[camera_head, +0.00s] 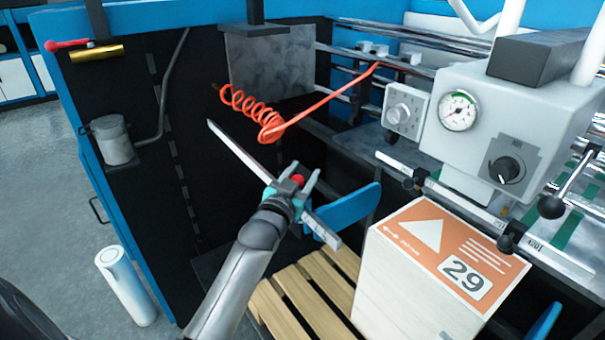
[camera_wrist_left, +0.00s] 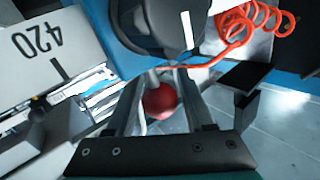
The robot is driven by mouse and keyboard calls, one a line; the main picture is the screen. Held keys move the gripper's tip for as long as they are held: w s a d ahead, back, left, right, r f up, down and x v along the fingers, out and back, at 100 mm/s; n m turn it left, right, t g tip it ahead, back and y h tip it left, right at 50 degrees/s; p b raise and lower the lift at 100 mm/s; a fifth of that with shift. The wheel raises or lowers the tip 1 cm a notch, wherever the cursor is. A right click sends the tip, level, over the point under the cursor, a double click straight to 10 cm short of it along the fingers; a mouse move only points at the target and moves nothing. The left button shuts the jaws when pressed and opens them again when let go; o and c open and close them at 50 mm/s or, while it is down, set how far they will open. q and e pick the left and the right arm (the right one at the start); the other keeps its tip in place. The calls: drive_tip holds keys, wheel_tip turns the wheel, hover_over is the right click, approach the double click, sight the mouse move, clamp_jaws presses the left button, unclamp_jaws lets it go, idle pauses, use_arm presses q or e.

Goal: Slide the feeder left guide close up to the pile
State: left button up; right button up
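My left gripper (camera_head: 299,172) is over the scale bar (camera_head: 235,146); its two fingers are apart. A red ball knob (camera_wrist_left: 160,101) sits between the fingers in the left wrist view, with a narrow gap beside it; the knob (camera_head: 297,179) also shows in the head view. The left guide is a blue plate (camera_head: 352,212) at the bar's near end, to the left of the pile and apart from it. The pile (camera_head: 405,285) is a tall pale block with an orange top marked 29. My right gripper is not in view.
The pile stands on a wooden pallet (camera_head: 300,300). A coiled red hose (camera_head: 262,115) hangs behind my left gripper. A grey control box (camera_head: 500,130) and a rail (camera_head: 470,207) with clamps lie above and behind the pile. Another blue plate (camera_head: 543,325) is at its right.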

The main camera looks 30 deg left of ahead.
use_arm(q)
clamp_jaws()
idle(1.1)
